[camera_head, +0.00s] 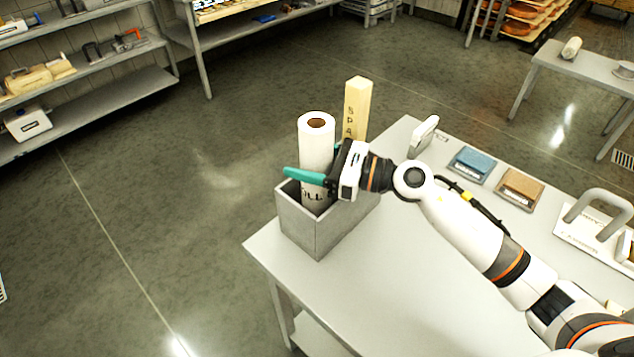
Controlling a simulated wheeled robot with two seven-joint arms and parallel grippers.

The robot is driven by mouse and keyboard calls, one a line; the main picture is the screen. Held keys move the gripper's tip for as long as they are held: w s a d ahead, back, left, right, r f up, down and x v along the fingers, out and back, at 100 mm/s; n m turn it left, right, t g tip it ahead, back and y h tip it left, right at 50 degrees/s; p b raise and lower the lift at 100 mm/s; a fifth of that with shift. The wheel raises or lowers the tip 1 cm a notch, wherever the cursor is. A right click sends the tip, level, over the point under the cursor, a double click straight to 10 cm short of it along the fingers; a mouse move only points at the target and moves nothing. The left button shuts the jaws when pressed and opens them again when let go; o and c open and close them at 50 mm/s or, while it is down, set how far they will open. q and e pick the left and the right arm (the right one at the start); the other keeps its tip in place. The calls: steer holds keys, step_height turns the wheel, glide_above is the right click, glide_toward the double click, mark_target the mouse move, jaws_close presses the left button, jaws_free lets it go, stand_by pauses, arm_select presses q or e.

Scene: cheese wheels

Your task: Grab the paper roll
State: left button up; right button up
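The white paper roll (316,142) stands upright in a grey open-topped box (312,233) at the near left corner of the table. Its brown core shows on top, and dark lettering shows low on its side. My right gripper (318,165) reaches in from the right at the roll's mid height. One teal finger crosses in front of the roll and its tip shows past the left side. The other finger is mostly hidden behind the roll. I cannot tell whether the fingers press on it. My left gripper is not in view.
A tall pale yellow block (357,106) with lettering stands just behind the roll. On the grey table (400,282) are a white upright item (424,134), a blue pad (472,165), a brown pad (520,188) and a handled white tool (597,221). The table's front area is clear.

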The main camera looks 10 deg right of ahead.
steer(key=shift+r, duration=0.1)
jaws_close()
